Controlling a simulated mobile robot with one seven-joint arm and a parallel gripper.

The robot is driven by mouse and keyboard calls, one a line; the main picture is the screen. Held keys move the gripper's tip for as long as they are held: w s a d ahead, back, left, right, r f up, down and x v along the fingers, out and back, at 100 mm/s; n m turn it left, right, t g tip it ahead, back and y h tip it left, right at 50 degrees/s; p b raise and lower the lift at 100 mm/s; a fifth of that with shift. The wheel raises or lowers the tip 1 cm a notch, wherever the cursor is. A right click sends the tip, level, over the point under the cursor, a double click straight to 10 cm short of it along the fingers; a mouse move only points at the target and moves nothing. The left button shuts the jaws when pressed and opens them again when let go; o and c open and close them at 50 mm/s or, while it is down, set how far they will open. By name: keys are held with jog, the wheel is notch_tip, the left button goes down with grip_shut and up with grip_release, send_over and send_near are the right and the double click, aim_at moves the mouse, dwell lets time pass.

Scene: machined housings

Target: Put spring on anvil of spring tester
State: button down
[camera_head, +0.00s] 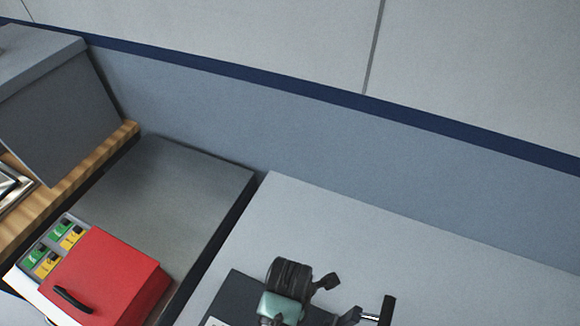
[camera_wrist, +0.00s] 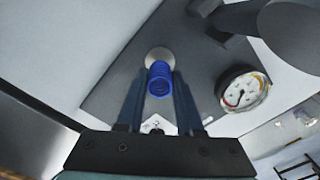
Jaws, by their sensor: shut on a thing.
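In the wrist view my gripper (camera_wrist: 159,84) is shut on a blue coil spring (camera_wrist: 160,77), held between the two fingertips with its open end facing the camera. The round silver anvil (camera_wrist: 157,54) of the spring tester shows just beyond the spring, partly covered by it. I cannot tell whether the spring touches it. The anvil is on the tester's dark base plate (camera_wrist: 110,92). In the head view this base (camera_head: 239,292) shows at the bottom edge, partly covered by a dark, teal-marked assembly; the spring is not visible there.
A round dial gauge (camera_wrist: 242,91) stands right of the spring, and a dark column part (camera_wrist: 290,28) rises at the upper right. In the head view a red box (camera_head: 105,275) with a black handle is at lower left. The pale bench top (camera_head: 400,250) is clear at right.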

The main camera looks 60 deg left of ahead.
jog(key=shift+f, duration=1.35)
jog(key=shift+f, duration=0.2)
jog(key=c, duration=0.6)
grip_release()
jog(key=shift+o, duration=0.2)
